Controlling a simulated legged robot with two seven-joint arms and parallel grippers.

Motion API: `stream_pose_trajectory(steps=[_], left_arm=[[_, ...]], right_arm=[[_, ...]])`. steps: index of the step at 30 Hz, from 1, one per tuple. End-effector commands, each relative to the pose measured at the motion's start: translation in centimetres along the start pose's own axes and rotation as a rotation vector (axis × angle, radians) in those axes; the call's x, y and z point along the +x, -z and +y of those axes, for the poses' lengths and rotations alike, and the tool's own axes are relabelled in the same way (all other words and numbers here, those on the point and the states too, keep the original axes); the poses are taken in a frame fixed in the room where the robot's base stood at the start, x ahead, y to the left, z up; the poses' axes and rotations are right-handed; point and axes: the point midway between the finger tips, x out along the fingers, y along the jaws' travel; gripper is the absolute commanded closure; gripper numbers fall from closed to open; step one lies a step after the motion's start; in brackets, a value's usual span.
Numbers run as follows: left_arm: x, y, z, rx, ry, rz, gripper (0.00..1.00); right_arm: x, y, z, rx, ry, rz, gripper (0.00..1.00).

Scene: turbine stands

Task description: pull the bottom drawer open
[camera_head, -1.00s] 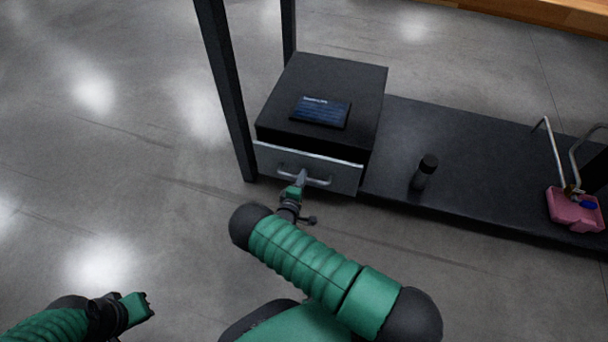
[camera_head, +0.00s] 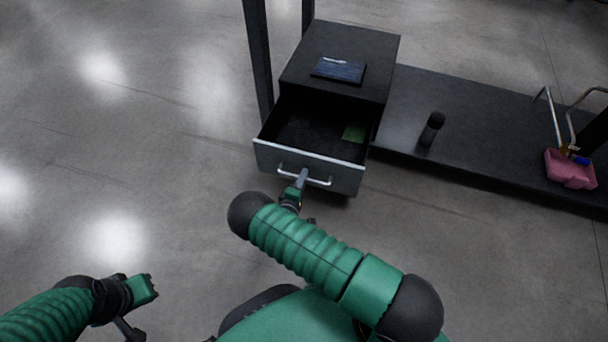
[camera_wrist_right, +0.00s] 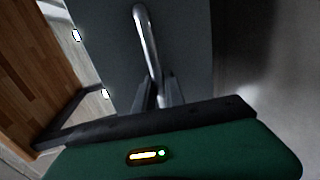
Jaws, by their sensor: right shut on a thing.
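The bottom drawer (camera_head: 310,168) belongs to a black cabinet (camera_head: 345,52) on the low black shelf. It stands well open, with its dark inside showing and a small green item (camera_head: 353,133) in it. Its grey front carries a silver bar handle (camera_head: 318,182), which also shows in the right wrist view (camera_wrist_right: 146,35). My right gripper (camera_head: 299,180) is shut on the handle near its middle; its fingers (camera_wrist_right: 158,92) meet the bar in the right wrist view. My left gripper (camera_head: 152,284) is at the lower left, away from the cabinet; its jaw state is unclear.
A dark blue flat box (camera_head: 338,70) lies on the cabinet top. A black bottle (camera_head: 431,130) and a pink tray (camera_head: 571,168) with items stand on the low shelf (camera_head: 480,125). A black post (camera_head: 258,60) rises beside the cabinet. The floor to the left is clear.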

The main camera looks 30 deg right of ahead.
Motion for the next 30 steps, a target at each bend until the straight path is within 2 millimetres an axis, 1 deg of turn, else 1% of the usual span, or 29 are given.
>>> stream_pose_trajectory(steps=[1, 6, 17, 18, 21, 22, 30], left_arm=[[-0.03, 0.02, 0.01, 0.0, 0.0, 0.0, 1.0], [-0.07, 0.02, 0.01, 0.0, 0.0, 0.0, 1.0], [-0.06, 0.02, 0.01, 0.0, 0.0, 0.0, 1.0], [-0.06, 0.02, 0.01, 0.0, 0.0, 0.0, 1.0], [-0.06, 0.02, 0.0, 0.0, 0.0, 0.0, 1.0], [-0.06, 0.02, 0.0, 0.0, 0.0, 0.0, 1.0], [-0.1, 0.03, 0.0, 0.0, 0.0, 0.0, 1.0]], right_arm=[[-0.22, -0.26, -0.32, -0.003, 0.007, -0.004, 1.0], [-0.53, -0.29, -0.37, -0.004, 0.006, -0.005, 1.0], [-0.58, -0.28, -0.38, -0.004, 0.006, -0.006, 1.0], [-0.58, -0.28, -0.37, -0.004, 0.006, -0.006, 0.8], [-0.58, -0.23, -0.28, -0.003, 0.004, -0.005, 0.67], [-0.58, -0.21, -0.25, -0.003, 0.003, -0.005, 0.64], [-0.56, -0.1, -0.07, -0.002, 0.0, -0.002, 0.64]])
